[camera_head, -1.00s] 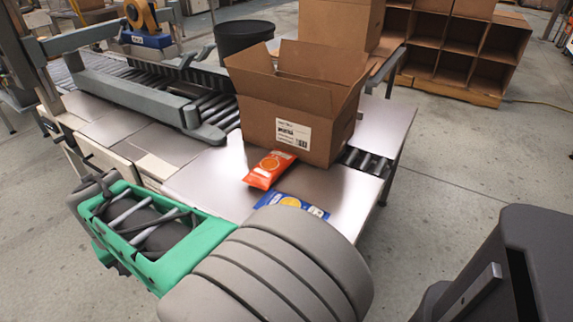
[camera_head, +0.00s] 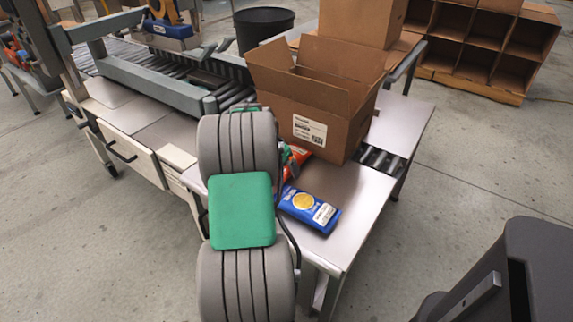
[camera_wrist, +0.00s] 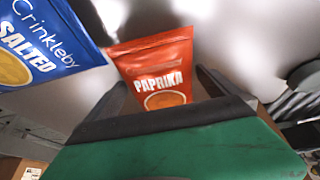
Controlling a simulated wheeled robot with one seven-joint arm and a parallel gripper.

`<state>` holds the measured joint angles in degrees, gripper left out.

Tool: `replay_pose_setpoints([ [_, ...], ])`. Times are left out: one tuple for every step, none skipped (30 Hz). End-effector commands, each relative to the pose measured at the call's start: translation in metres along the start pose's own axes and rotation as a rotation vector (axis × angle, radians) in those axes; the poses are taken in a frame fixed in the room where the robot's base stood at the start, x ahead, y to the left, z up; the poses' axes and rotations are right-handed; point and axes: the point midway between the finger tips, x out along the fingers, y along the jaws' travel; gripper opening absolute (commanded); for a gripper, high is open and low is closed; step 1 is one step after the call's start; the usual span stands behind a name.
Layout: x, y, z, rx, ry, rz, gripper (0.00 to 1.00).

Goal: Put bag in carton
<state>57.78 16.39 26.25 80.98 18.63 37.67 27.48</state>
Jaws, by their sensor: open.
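The open cardboard carton (camera_head: 275,103), flaps up and a white label on its front, stands at the back of the metal table. An orange paprika bag (camera_head: 299,157) lies in front of it, partly hidden by my arm. In the wrist view the orange bag (camera_wrist: 155,62) lies between the fingers of my open gripper (camera_wrist: 162,80); contact cannot be told. A blue salted bag (camera_head: 309,208) lies nearer the table's front edge. It also shows at the upper left of the wrist view (camera_wrist: 45,45). The carton's inside is mostly hidden.
A roller conveyor (camera_head: 165,72) with a grey guide frame runs to the left. A black bin (camera_head: 264,24) stands behind. Another carton (camera_head: 360,20) stands behind the open one. Cardboard shelving (camera_head: 480,45) is at the back right. Bare tabletop (camera_head: 350,190) lies right of the bags.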

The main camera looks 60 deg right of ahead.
Motion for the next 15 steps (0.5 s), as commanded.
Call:
replay_pose_setpoints([
  [0.0003,-0.0005,-0.0008,0.000,0.001,-0.002,1.00],
  [-0.0001,-0.0006,-0.0009,0.000,0.002,-0.002,1.00],
  [-0.0005,-0.0007,-0.0009,0.000,0.002,-0.002,1.00],
  [-0.0005,-0.0007,-0.0007,0.000,0.001,-0.002,1.00],
  [-0.0005,-0.0006,-0.0007,-0.001,0.001,-0.002,1.00],
  [-0.0006,-0.0007,-0.0006,-0.001,0.001,-0.002,0.98],
  [-0.0006,-0.0007,-0.0005,-0.001,0.001,-0.002,0.95],
  [-0.0006,-0.0007,-0.0005,-0.001,0.001,-0.002,0.93],
  [-0.0007,-0.0007,-0.0005,-0.001,0.001,-0.002,0.89],
  [-0.0007,-0.0007,-0.0004,-0.001,0.001,-0.002,0.87],
  [-0.0007,-0.0007,-0.0004,-0.001,0.001,-0.002,0.84],
  [-0.0008,-0.0008,-0.0004,-0.001,0.001,-0.002,0.81],
  [-0.0008,-0.0008,-0.0004,-0.001,0.001,-0.002,0.79],
  [-0.0008,-0.0008,-0.0004,-0.001,0.001,-0.002,0.76],
  [-0.0009,-0.0008,-0.0004,-0.001,0.001,-0.002,0.73],
])
